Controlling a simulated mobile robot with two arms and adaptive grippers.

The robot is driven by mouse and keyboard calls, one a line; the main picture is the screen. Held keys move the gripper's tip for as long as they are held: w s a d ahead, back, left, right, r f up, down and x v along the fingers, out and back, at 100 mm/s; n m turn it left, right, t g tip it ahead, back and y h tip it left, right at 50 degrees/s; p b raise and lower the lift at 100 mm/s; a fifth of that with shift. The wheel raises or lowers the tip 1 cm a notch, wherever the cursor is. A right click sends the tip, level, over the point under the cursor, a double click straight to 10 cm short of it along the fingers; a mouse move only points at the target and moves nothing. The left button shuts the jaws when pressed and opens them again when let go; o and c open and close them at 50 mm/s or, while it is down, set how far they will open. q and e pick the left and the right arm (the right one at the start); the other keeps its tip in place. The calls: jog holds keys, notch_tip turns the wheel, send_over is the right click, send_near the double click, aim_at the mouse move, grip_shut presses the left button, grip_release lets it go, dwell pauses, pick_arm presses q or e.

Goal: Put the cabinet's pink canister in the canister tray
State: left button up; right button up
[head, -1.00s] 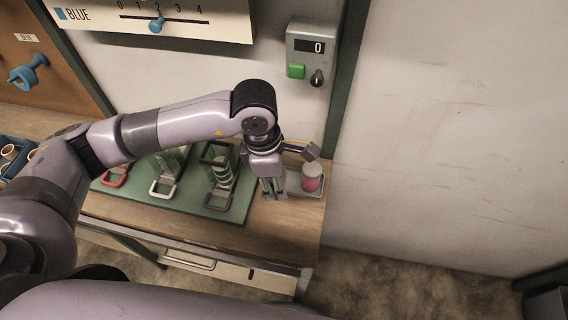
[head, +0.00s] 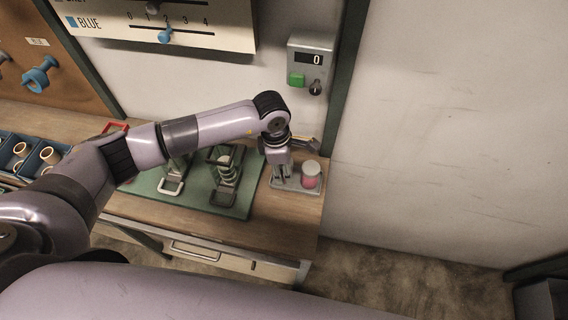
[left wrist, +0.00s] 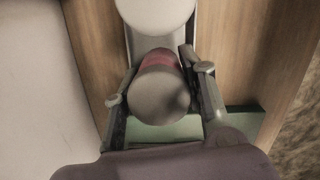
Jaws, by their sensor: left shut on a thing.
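My left gripper (head: 282,172) is at the left part of the grey canister tray (head: 297,191), on the right end of the bench. In the left wrist view the gripper (left wrist: 160,64) is shut on a pink canister (left wrist: 159,101), with its grey lid towards the camera. The fingers hide this canister in the head view. Whether its base touches the tray floor cannot be told. A second pink canister (head: 310,176) with a pale lid stands upright in the right part of the tray. Its lid (left wrist: 155,13) shows just beyond the held one. My right gripper is not in view.
A green board (head: 207,198) with handled stands lies left of the tray. A grey wall box (head: 311,65) with a green button and a 0 display hangs above. Blue bins (head: 38,158) sit at far left. The bench ends just right of the tray.

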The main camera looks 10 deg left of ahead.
pick_arm(q)
jog(key=shift+f, duration=0.15)
jog(key=o, duration=1.3)
jog(key=shift+r, duration=0.3)
jog(key=r+b, duration=0.1)
jog(key=r, duration=0.2)
jog(key=a+r+b, duration=0.1)
jog(key=r, duration=0.3)
jog(key=r+b, duration=0.1)
jog(key=r, duration=0.2)
jog(key=shift+s+a+r, duration=0.1)
jog(key=shift+a+r, duration=0.05)
jog(key=shift+r, duration=0.05)
jog(key=shift+s+a+r, duration=0.1)
jog(key=shift+r, duration=0.55)
